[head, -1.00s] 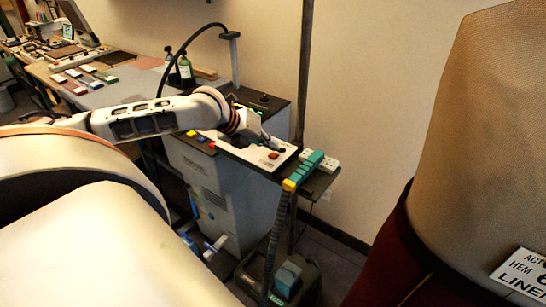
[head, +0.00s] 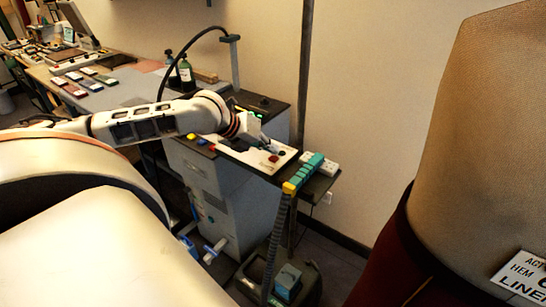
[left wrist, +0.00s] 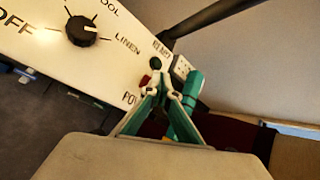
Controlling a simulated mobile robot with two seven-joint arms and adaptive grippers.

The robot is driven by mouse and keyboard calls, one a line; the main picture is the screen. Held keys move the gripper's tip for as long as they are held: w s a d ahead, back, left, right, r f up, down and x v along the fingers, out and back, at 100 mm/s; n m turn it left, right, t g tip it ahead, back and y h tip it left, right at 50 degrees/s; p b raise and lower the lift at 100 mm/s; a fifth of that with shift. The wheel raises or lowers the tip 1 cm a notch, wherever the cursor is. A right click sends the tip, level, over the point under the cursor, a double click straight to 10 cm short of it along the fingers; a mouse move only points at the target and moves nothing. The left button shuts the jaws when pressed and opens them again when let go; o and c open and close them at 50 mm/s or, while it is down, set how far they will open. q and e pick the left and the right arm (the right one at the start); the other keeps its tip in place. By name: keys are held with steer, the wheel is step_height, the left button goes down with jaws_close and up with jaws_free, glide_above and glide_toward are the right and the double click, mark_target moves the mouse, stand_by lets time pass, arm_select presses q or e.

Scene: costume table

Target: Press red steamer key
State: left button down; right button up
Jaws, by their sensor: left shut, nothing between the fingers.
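The red key (head: 273,158) sits on the white steamer panel (head: 254,159) in the head view. In the left wrist view a small red patch (left wrist: 145,80) shows beside the fingertips, mostly hidden by them. The panel also shows there (left wrist: 40,50), with OFF and LINEN lettering and a black knob (left wrist: 82,30). My left gripper (head: 266,144) is shut and empty, its tips close above the panel by the red key. Its teal fingers show in the left wrist view (left wrist: 158,78). I cannot tell whether the tips touch the key. My right gripper is not in view.
A teal steamer handle (head: 305,172) with a ribbed hose (head: 276,240) stands right of the panel, near a white socket block (head: 331,167). A dark pole (head: 305,70) rises behind. A large tan dress form (head: 480,130) fills the right side. Dark bottles (head: 185,70) stand behind the arm.

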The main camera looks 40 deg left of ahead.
arm_select(q)
steer(key=shift+f, duration=0.15)
stand_by(0.4)
steer(key=shift+f, duration=0.3)
steer(key=shift+f, duration=0.2)
stand_by(0.4)
steer(key=shift+r+p, duration=0.7)
steer(key=shift+p, duration=0.4)
